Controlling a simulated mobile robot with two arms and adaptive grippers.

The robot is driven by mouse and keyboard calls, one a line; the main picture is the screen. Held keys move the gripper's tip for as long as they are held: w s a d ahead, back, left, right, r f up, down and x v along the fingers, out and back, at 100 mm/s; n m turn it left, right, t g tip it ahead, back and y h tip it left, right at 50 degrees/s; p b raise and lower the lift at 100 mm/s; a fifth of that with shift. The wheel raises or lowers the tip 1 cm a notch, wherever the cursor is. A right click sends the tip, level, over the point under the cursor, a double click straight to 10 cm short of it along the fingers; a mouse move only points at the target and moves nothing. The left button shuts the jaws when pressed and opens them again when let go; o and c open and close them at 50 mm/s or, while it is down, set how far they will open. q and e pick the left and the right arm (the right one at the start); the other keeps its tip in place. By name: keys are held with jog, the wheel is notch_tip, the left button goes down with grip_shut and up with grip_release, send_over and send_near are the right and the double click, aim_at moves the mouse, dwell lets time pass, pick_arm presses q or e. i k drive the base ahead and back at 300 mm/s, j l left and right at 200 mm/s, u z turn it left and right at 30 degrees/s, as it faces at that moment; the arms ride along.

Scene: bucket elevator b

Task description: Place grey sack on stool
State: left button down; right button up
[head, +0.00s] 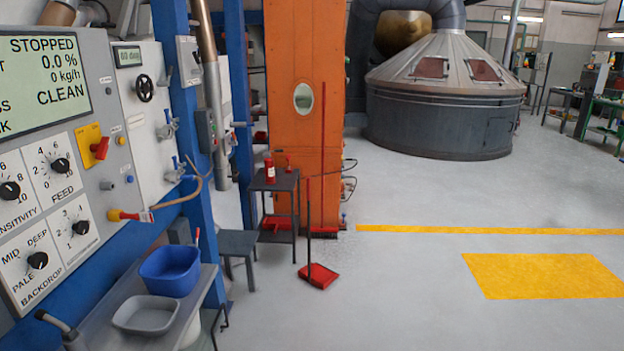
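A low grey stool (237,243) stands on the floor left of centre, beside the blue post and in front of a small dark side table. Its flat top looks bare. I cannot make out a grey sack anywhere in the head view. Neither of my grippers is in view.
A blue tub (170,271) and a grey tray (146,315) sit on a metal shelf (95,318) below the control panel (60,150). The dark side table (275,182) holds a red bottle. A red dustpan (318,276) lies on the floor right of the stool. Floor (410,290) further right is clear.

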aim_at(231, 240)
jog(key=i, duration=1.65)
jog(key=i+u, duration=0.15)
jog(key=i, duration=0.4)
jog(key=i+l+u, duration=0.15)
jog(key=i, duration=0.35)
jog(key=i+l+u, duration=0.15)
jog(key=i, duration=0.4)
jog(key=i+l+u, duration=0.75)
jog(key=i+l, duration=0.05)
jog(key=i, duration=0.1)
